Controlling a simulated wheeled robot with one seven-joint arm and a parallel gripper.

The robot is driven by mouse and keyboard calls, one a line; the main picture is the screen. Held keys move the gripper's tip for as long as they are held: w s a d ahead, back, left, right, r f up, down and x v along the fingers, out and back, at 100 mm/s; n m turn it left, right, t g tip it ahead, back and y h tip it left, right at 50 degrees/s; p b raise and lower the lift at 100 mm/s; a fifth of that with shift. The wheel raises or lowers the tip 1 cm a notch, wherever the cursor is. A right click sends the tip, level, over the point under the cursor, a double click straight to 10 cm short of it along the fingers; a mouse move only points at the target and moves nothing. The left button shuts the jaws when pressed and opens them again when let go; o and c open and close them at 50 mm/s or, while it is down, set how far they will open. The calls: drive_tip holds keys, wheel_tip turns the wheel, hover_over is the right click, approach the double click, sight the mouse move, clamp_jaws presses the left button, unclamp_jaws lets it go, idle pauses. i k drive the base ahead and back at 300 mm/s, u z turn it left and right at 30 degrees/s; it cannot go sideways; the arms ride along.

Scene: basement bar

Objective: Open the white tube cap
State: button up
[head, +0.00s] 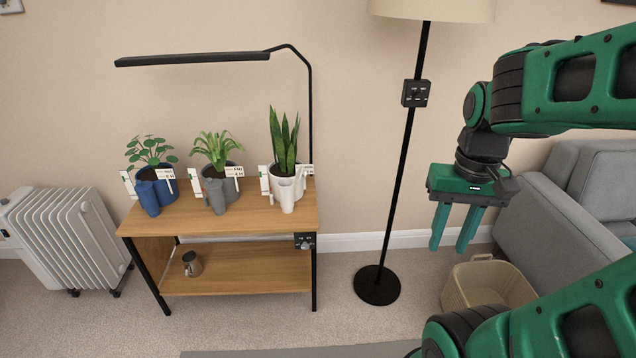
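A white pot (301,187) with an upright snake plant stands at the right end of the wooden table in the head view. A white tube (287,196) stands at the pot's front. The tube's top is small, and I cannot tell whether its cap is open or shut. My gripper (450,247) hangs in the air to the right of the table and the floor lamp, fingers pointing down. Its two fingers are apart with nothing between them. It is well away from the white tube.
A blue pot (164,187) and a grey pot (220,185), each with a tube, stand left on the table (250,218). A black lamp arm (192,59) hangs above. A floor lamp (398,185) stands between table and gripper. A basket (487,283) and sofa (560,235) are right.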

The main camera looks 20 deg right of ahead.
sight(299, 172)
drive_tip(key=u, duration=0.7)
drive_tip(key=i, duration=1.2)
drive_tip(key=z, duration=0.8)
